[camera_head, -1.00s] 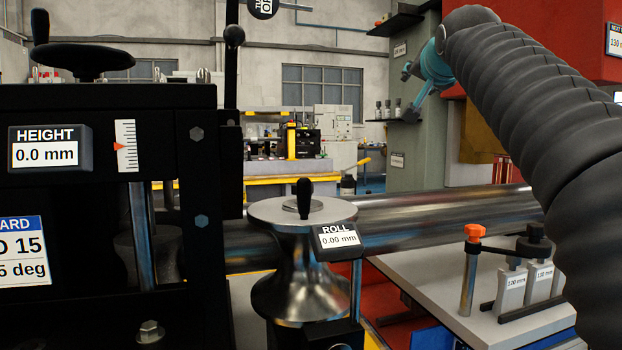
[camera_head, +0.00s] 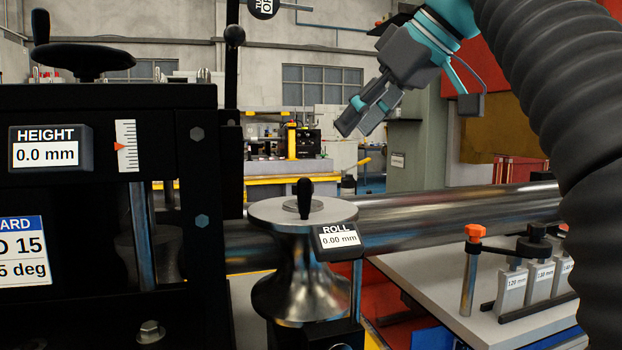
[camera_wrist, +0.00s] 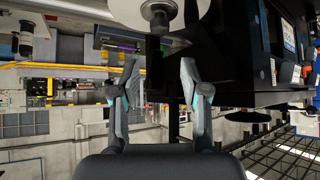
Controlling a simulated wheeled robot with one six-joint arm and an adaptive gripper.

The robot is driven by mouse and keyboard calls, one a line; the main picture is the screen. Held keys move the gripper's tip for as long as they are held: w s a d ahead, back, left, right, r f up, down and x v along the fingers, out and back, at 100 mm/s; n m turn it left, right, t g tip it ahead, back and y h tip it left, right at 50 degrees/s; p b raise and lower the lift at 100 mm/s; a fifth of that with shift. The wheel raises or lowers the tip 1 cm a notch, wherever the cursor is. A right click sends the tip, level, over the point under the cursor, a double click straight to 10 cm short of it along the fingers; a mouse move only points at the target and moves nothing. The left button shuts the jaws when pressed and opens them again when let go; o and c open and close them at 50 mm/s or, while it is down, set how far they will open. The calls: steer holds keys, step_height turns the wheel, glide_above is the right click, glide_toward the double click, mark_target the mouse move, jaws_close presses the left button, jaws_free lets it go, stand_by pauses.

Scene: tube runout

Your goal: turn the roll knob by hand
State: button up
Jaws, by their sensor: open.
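The roll knob (camera_head: 304,198) is a small black upright handle on top of the shiny metal roller (camera_head: 301,285). The ROLL display (camera_head: 339,240) beside it reads 0.00 mm. My gripper (camera_head: 353,124) is in the air above and to the right of the knob, apart from it, pointing down and left. In the wrist view my gripper (camera_wrist: 158,75) has its two fingers spread with nothing between them. The black knob (camera_wrist: 159,14) also shows at the top of the wrist view on a pale disc, beyond the fingertips.
A black frame with a HEIGHT display (camera_head: 45,148) reading 0.0 mm stands at left. A long metal tube (camera_head: 440,212) runs behind the roller. A grey table (camera_head: 450,310) at right holds an orange-topped post (camera_head: 471,270) and labelled blocks. The air above the knob is clear.

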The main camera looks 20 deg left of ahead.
steer(key=x, duration=1.3)
steer(key=shift+f, duration=0.1)
jaws_close()
steer(key=shift+s+a, duration=0.1)
